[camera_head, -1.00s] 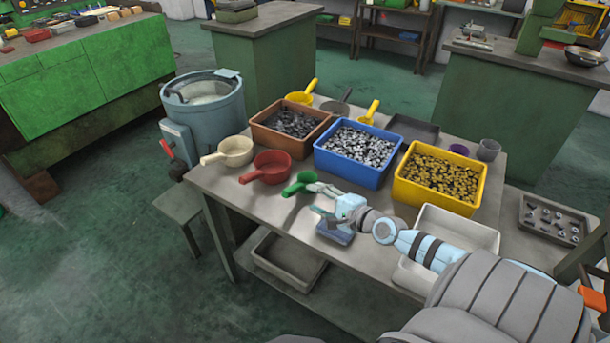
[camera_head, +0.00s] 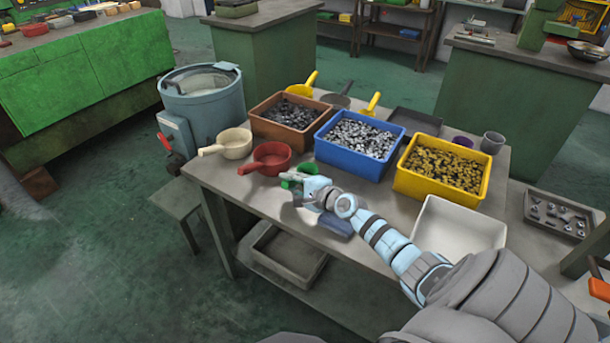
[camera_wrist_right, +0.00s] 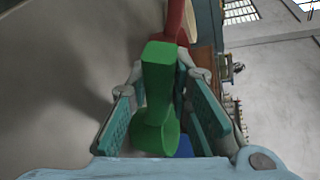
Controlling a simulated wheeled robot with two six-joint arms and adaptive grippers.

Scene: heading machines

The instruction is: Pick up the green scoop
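The green scoop (camera_head: 309,168) lies on the grey table in front of the blue bin, partly hidden behind my right gripper (camera_head: 292,186) in the head view. In the right wrist view the green scoop (camera_wrist_right: 158,85) runs lengthwise between the two fingers of my right gripper (camera_wrist_right: 166,88). The fingers are apart, with a gap visible on both sides of the scoop, so the gripper looks open around it. My left gripper is not in view.
A red scoop (camera_head: 268,158) lies close to the left of the gripper, with a cream scoop (camera_head: 235,144) beyond it. Brown (camera_head: 285,133), blue (camera_head: 352,165) and yellow (camera_head: 440,186) bins stand behind. A dark blue flat object (camera_head: 336,226) lies under the wrist.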

